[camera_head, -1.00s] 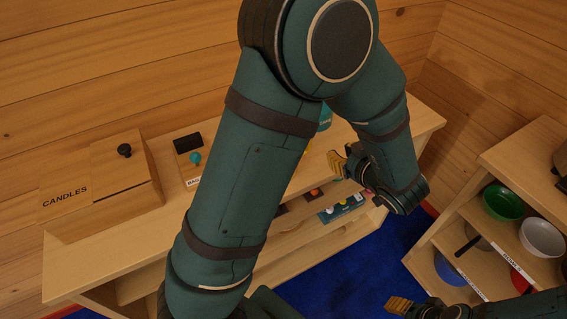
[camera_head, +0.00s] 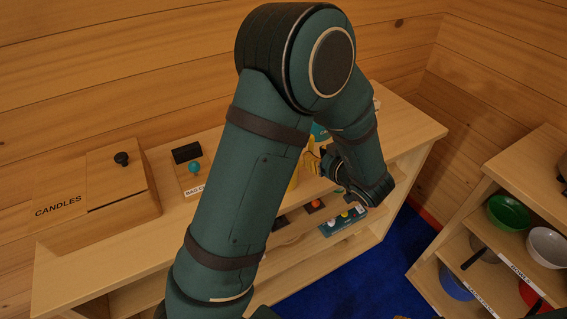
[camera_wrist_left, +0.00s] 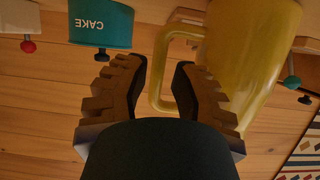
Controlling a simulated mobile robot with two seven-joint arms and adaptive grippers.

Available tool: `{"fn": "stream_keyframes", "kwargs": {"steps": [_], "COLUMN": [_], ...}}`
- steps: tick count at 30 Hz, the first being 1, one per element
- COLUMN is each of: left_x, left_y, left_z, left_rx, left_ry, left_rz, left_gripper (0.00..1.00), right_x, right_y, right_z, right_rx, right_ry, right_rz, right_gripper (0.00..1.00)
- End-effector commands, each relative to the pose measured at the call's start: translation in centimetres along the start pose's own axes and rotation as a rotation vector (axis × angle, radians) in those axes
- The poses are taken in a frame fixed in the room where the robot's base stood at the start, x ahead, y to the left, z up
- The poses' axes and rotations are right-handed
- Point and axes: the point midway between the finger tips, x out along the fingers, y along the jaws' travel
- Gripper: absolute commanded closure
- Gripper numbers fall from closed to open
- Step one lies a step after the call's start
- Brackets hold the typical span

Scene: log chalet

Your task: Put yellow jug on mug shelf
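The yellow jug (camera_wrist_left: 248,55) is large at the upper right of the left wrist view, its handle (camera_wrist_left: 160,75) toward the gripper. In the head view only a yellow sliver of the jug (camera_head: 293,180) shows behind my left arm. My left gripper (camera_wrist_left: 160,75) is open, with the handle's upright bar appearing between its fingertips; I cannot tell whether they touch it. In the head view this gripper (camera_head: 318,160) is above the sideboard top. My right gripper is out of view. No label reading mug shelf is legible.
The teal CAKE tin (camera_wrist_left: 100,25) stands close beside the jug; it also shows in the head view (camera_head: 319,131). A CANDLES box (camera_head: 90,190) is on the sideboard (camera_head: 420,128) at left. A shelf unit at right (camera_head: 515,170) holds bowls (camera_head: 507,212) and a pan.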

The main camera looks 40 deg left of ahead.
Motion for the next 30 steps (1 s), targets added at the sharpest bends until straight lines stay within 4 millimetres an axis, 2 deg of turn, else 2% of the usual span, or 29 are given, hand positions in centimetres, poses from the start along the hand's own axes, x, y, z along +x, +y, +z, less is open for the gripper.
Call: {"fn": "stream_keyframes", "kwargs": {"steps": [6, 14, 15, 18, 30], "left_x": [3.4, 3.9, 3.9, 3.9, 3.9], "left_y": [0.0, 0.1, 0.1, 0.1, 0.0], "left_z": [0.5, 0.3, 0.3, 0.3, 0.3], "left_rx": [0.0, 0.001, 0.001, 0.001, 0.001], "left_ry": [0.0, 0.0, 0.0, 0.0, 0.0], "left_rz": [-0.003, 0.0, 0.0, 0.0, -0.001], "left_gripper": [0.75, 0.75, 0.71, 1.0, 1.0], "right_x": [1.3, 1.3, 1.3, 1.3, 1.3], "right_y": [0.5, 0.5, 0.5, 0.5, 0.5], "right_z": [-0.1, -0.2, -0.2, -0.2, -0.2], "right_rx": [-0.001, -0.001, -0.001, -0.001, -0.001], "right_ry": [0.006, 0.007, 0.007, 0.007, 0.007], "right_rz": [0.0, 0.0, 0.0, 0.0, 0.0], "right_gripper": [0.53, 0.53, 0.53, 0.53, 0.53]}}
